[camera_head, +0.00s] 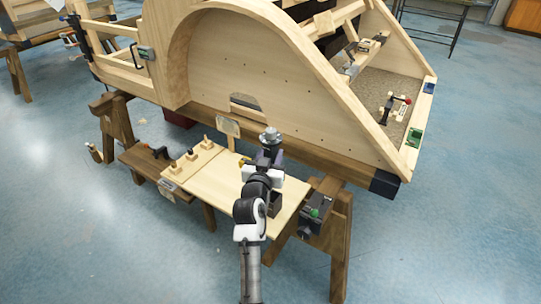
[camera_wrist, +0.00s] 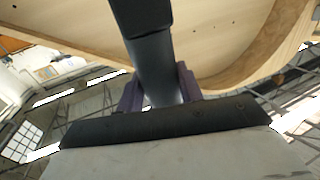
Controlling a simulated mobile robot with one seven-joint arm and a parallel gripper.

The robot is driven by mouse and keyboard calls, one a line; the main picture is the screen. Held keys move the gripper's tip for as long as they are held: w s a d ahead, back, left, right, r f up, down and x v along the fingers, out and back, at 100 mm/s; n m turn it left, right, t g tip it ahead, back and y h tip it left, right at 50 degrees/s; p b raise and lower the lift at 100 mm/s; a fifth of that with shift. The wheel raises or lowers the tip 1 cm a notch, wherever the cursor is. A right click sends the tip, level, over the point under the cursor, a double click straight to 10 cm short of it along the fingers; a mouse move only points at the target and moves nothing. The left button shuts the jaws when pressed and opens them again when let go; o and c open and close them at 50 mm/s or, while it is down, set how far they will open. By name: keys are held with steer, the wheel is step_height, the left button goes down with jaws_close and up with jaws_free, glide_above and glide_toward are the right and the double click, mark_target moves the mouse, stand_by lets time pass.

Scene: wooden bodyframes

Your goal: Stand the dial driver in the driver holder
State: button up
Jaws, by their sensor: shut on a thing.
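My gripper (camera_head: 267,154) is above the pale work board, in front of the curved wooden bodyframe. In the wrist view its purple fingers (camera_wrist: 159,92) are shut on the dial driver (camera_wrist: 150,50), a dark tool with a black upper part and a smooth grey shaft. In the head view a grey round dial end (camera_head: 270,135) shows at the top of the gripper; the rest of the driver is hidden. I cannot tell for sure which thing is the driver holder; a dark open box (camera_head: 276,203) on the board beside my arm may be it, partly hidden by the arm.
The pale board (camera_head: 225,180) has a wooden rack with several pegs (camera_head: 190,156) at its left. A dark box with a green knob (camera_head: 315,213) is at its right end. The bodyframe (camera_head: 250,65) rises close behind my gripper. Part of the board left of my arm is clear.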

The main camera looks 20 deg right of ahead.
steer(key=shift+f+b, duration=5.3)
steer(key=shift+f, duration=0.4)
steer(key=shift+f+b, duration=0.5)
steer(key=shift+b, duration=0.1)
steer(key=o, duration=1.1)
steer(key=shift+o, duration=0.5)
steer(key=shift+f, duration=0.2)
steer(key=shift+s, duration=0.1)
